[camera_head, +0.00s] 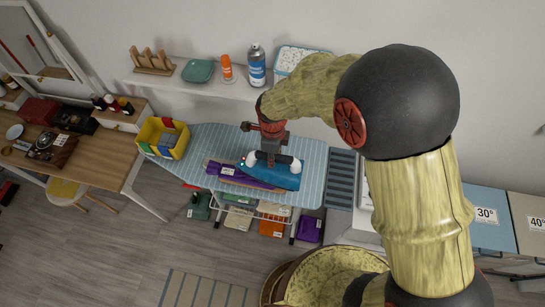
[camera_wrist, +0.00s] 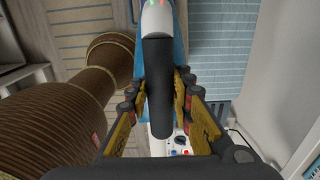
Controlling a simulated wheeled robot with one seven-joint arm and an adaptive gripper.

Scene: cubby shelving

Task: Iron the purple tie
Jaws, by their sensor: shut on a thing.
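The purple tie (camera_head: 228,172) lies flat on the blue striped ironing board (camera_head: 205,140), with a pale label on it. A blue iron (camera_head: 286,178) with white parts rests at the right part of the tie and hides some of it. My gripper (camera_head: 270,158) is above the iron and shut on its handle. In the wrist view, my gripper (camera_wrist: 161,95) has a finger on each side of the dark iron handle (camera_wrist: 158,60). The tie cannot be made out in the wrist view. Whether the iron's soleplate touches the tie cannot be told.
A yellow bin (camera_head: 163,138) stands on the board's left end. A wall shelf (camera_head: 215,85) behind holds a spray can (camera_head: 256,66), an orange bottle (camera_head: 226,68) and a green dish (camera_head: 198,71). Folded cloths lie under the board. A wicker basket (camera_head: 320,275) stands in front.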

